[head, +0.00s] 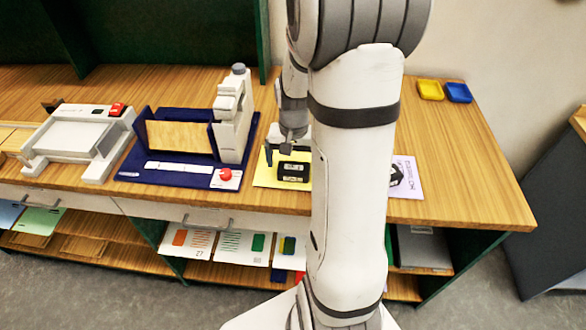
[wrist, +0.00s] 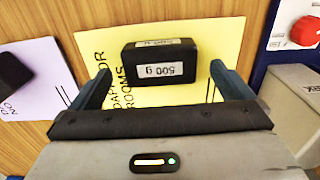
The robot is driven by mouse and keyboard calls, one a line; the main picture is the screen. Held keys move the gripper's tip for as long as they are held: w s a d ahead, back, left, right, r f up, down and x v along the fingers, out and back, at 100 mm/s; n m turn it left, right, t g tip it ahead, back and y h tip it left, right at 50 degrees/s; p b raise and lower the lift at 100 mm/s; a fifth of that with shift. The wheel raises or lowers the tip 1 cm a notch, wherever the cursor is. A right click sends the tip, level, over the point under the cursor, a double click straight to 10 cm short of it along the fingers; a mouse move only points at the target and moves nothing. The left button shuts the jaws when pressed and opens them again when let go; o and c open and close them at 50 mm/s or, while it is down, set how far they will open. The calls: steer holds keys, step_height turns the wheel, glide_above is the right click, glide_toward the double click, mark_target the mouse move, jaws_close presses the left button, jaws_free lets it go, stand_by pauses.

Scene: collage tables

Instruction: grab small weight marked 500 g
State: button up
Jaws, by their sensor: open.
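The small weight marked 500 g (wrist: 160,62) is a black block with white labels; its label reads upside down in the wrist view. It lies on a yellow sheet (wrist: 205,32) with printed words. In the head view the weight (head: 293,171) sits on the yellow sheet (head: 265,176) on the wooden table. My gripper (wrist: 158,84) is open, with one finger on either side of the weight's near edge in the wrist view. In the head view my gripper (head: 287,152) is just behind the weight, partly hidden by my arm.
A second dark object (head: 396,174) lies on a pale lilac sheet (head: 410,186) to the right. A dark blue base with a grey device (head: 232,122) and red knob (head: 226,174) stands left. Yellow (head: 430,90) and blue (head: 458,92) trays sit at the back right.

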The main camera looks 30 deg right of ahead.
mark_target(294, 167)
steer(key=shift+f, duration=1.55)
steer(key=shift+c, duration=0.2)
steer(key=c, duration=1.3)
